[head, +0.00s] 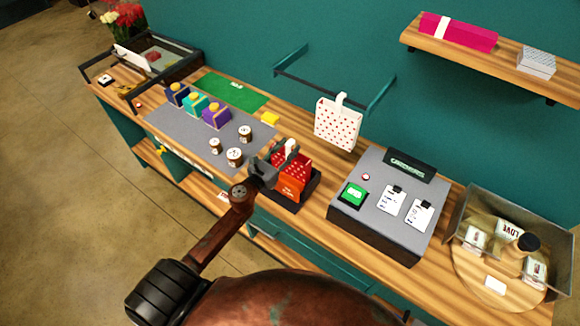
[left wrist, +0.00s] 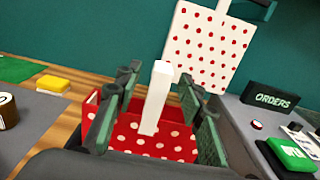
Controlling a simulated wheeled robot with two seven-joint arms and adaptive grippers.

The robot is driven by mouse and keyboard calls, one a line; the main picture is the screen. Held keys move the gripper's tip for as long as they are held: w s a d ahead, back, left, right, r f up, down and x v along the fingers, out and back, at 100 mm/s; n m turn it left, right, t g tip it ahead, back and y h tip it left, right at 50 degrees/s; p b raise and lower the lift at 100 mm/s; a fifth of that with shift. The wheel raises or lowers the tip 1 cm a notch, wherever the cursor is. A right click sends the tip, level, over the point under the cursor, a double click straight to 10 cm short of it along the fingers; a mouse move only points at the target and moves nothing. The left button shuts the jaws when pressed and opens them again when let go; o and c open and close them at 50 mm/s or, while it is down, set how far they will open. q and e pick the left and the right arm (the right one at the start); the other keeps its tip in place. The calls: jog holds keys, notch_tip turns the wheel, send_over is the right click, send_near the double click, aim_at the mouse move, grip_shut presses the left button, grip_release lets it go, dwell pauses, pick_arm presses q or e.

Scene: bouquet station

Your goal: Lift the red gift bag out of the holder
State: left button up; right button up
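The red gift bag (head: 292,180) with white dots sits in a dark holder (head: 308,197) on the wooden counter. Its white handle (left wrist: 157,95) stands upright in the left wrist view. My left gripper (head: 281,155) is over the top of the bag. Its fingers are open, one on each side of the handle, with gaps showing on both sides. The bag's dotted red side (left wrist: 150,143) shows between and below the fingers. The holder is partly hidden by the bag and gripper. My right gripper is not in view.
A white bag with red dots (head: 338,124) hangs from a wall rail behind the holder. A grey orders console (head: 375,222) stands close on the right. Small jars (head: 234,157) and a yellow block (head: 270,118) are to the left and behind. A shelf (head: 480,60) juts out upper right.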

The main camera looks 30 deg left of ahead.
pick_arm(q)
jog(key=shift+w, duration=0.3)
jog(key=shift+s, duration=0.1)
jog(key=shift+c, duration=0.4)
grip_shut()
